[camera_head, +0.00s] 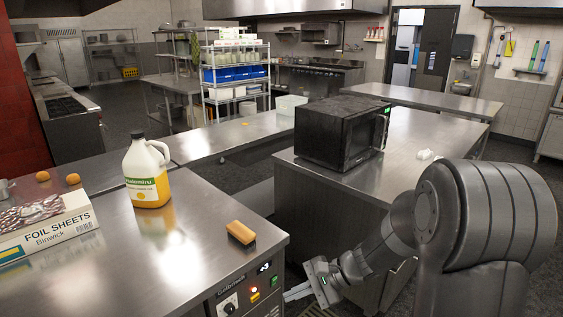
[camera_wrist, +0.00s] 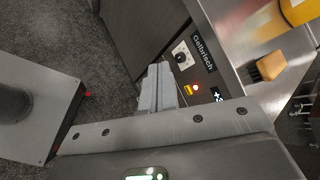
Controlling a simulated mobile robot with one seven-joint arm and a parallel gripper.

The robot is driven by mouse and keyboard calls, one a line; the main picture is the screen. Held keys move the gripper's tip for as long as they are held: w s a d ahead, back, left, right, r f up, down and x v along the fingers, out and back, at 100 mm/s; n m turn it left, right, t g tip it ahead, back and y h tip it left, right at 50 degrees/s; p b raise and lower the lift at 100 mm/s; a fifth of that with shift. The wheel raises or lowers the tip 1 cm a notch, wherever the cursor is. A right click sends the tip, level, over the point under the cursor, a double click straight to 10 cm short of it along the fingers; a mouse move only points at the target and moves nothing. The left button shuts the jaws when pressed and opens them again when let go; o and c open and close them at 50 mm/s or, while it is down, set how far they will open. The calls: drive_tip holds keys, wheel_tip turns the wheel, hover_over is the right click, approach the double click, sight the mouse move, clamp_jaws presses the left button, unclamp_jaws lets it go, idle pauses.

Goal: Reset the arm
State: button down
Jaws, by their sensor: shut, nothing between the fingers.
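My arm reaches down from the right side of the head view. My gripper (camera_head: 300,290) is low beside the front right corner of the left steel counter, next to the control panel. In the wrist view the fingers of my gripper (camera_wrist: 157,88) are together with nothing between them. They point toward the dark counter front with its dial (camera_wrist: 181,56) and lit buttons. I cannot tell exactly how far the fingertips are from the panel.
The left counter (camera_head: 190,255) holds a yellow-filled jug (camera_head: 147,185), a sponge-like block (camera_head: 241,233) and a foil sheets box (camera_head: 45,225). A black microwave (camera_head: 340,132) stands on the right counter (camera_head: 415,135). Dark floor (camera_wrist: 60,40) shows between counters and my base.

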drive_tip(key=s+d+r+n+t+h, duration=0.2)
drive_tip(key=s+d+r+n+h, duration=0.2)
drive_tip(key=s, duration=0.5)
drive_tip(key=s+d+r+n+t+h, duration=0.3)
drive_tip(key=s+d+r+n+h, duration=0.2)
drive_tip(key=s+d+r+h, duration=0.2)
wheel_tip(320, 180, up, 4)
drive_tip(key=s, duration=0.2)
drive_tip(key=shift+s+d+r+t, duration=0.15)
drive_tip(key=shift+s+d+t, duration=0.15)
drive_tip(key=shift+s+d, duration=0.1)
